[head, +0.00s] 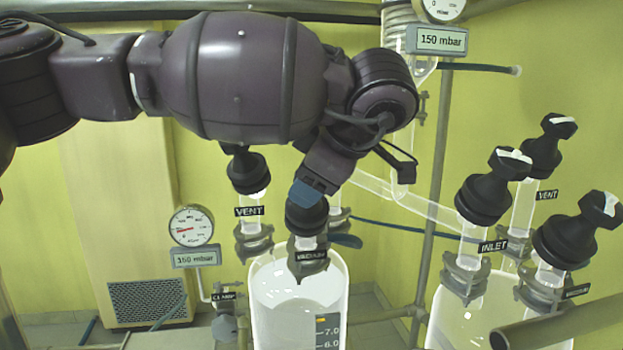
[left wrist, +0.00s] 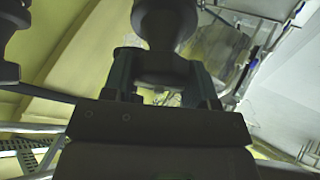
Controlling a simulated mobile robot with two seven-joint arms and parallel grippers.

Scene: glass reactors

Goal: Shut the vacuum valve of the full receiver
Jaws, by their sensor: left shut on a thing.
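The full receiver (head: 285,300) is a clear glass vessel at bottom centre in the head view, with pale liquid up near its shoulder and a scale showing 7.0 and 6.0. Its vacuum valve, labelled VACUUM, has a black cap (head: 306,218) above a clear glass neck. My left gripper (head: 307,197) comes down from above and is shut on the valve's handle, which it mostly hides. In the left wrist view the black valve (left wrist: 165,65) sits between the two fingers of the left gripper (left wrist: 164,75). The handle's angle cannot be told. My right gripper is not in view.
The vent valve (head: 247,172) stands close left of the gripper. Another receiver (head: 455,315) at right carries the inlet (head: 484,198), vent (head: 543,155) and vacuum (head: 570,240) valves. A clamp (head: 223,297) stands beside the full receiver.

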